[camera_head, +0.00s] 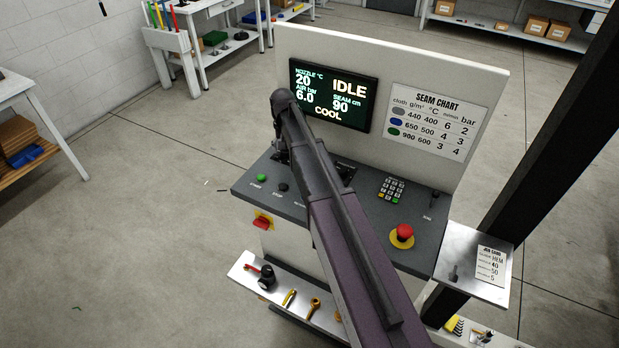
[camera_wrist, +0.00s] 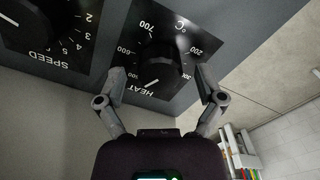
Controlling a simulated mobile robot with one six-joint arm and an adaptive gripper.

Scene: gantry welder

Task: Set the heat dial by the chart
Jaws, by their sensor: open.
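The heat dial (camera_wrist: 158,62) is a black knob on a dark plate in the wrist view, upside down, labelled in °C from 200 to 700. Its white mark points to the lower left of the picture; the exact value is unclear. My gripper (camera_wrist: 160,72) is open, with one finger on each side of the knob; contact cannot be told. In the head view my arm hides the dial. The seam chart (camera_head: 436,122) lists grey 440 at 400 °C, blue 650 at 500 and green 900 at 600. The job card (camera_head: 490,266) is too small to read fully.
The screen (camera_head: 333,95) reads IDLE, nozzle 20 °C, COOL. The speed dial (camera_wrist: 40,25) sits beside the heat dial. A red emergency button (camera_head: 403,232) and keypad (camera_head: 391,189) are on the console (camera_head: 420,262). A dark post (camera_head: 555,150) stands at right.

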